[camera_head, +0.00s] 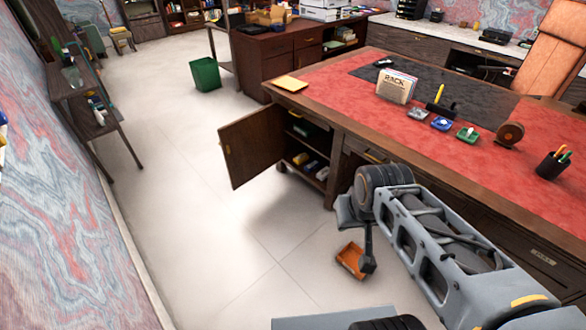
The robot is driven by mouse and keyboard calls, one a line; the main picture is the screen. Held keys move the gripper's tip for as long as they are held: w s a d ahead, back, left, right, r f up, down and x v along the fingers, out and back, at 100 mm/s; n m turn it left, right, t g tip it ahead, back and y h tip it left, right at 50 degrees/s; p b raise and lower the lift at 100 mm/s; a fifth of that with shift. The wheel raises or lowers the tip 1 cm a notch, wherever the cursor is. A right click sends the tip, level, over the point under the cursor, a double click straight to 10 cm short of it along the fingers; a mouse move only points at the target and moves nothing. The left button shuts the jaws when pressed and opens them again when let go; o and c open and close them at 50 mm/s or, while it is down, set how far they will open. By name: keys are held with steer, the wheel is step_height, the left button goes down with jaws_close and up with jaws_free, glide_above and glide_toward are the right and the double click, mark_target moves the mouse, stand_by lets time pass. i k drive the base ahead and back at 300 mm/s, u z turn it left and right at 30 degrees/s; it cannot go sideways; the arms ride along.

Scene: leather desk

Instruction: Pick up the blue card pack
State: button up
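The open cabinet (252,147) under the red-topped desk has several small packs on its lower shelf. One looks blue (311,166), between a yellow pack (300,158) and another pack at the right; it is small, and I cannot be sure it is the blue card pack. My arm reaches in from the lower right. The dark end of my gripper (367,264) hangs over the floor in front of the desk, to the lower right of the shelf and apart from the packs. Its fingers are not clear, so its opening cannot be told.
The cabinet door stands swung out to the left. An orange-brown tray (349,260) shows beside my gripper, low over or on the floor. A green bin (205,74) stands farther back. A card holder (397,87) and small trays (441,124) sit on the desk. The left floor is clear.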

mark_target(313, 166)
steer(key=u, duration=0.55)
steer(key=i, duration=2.9)
steer(key=z, duration=0.35)
